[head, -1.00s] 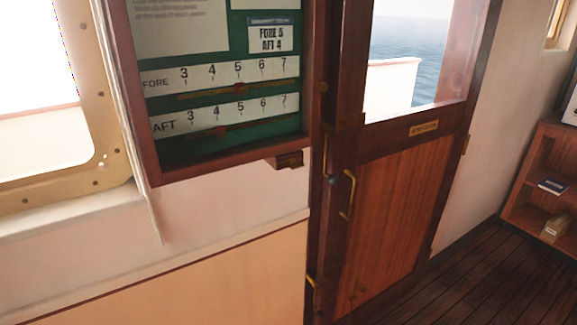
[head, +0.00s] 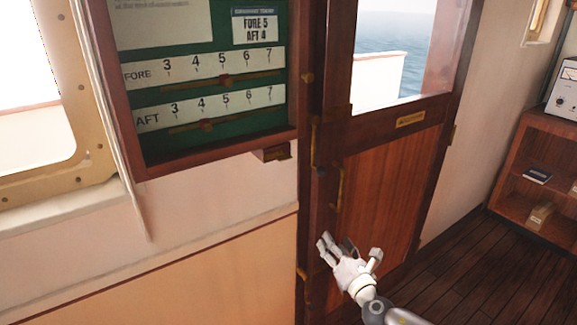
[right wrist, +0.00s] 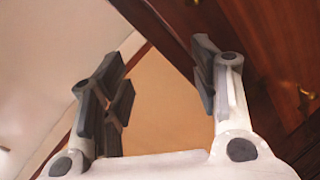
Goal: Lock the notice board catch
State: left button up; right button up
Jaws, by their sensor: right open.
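The notice board (head: 140,130) hangs on the wall at upper left in the head view, with a red-brown frame and green backing. A small wooden block with a brass piece (head: 272,153) sits under its lower right corner; I cannot tell whether this catch is locked. My right gripper (head: 348,250) is open and empty, below and to the right of the block, in front of the wooden door. In the right wrist view its two dark-padded fingers (right wrist: 158,75) are spread with nothing between them. My left gripper is not in view.
The wooden door (head: 385,190) with a brass handle and window stands right of the board. A window (head: 75,170) is at left, with a pale cord beside it. A shelf (head: 540,180) holds small items at far right. The wall below the board is clear.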

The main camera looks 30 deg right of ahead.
jog(key=w+a+r+n+t+y, duration=0.1)
jog(key=a+r+n+t, duration=0.25)
jog(key=r, duration=0.55)
jog(key=n+t+y, duration=0.2)
jog(key=n+y, duration=0.2)
jog(key=n, duration=0.2)
send_near(285, 159)
jog(key=shift+f+p+x, duration=0.15)
jog(key=shift+p+x, duration=0.85)
jog(key=shift+x, duration=1.15)
jog(key=shift+f+p+x, duration=0.15)
jog(key=shift+p+x, duration=0.85)
jog(key=shift+x, duration=1.2)
jog(key=shift+w+d, duration=0.1)
jog(key=shift+d, duration=0.1)
jog(key=c, duration=1)
jog(key=shift+c, duration=0.2)
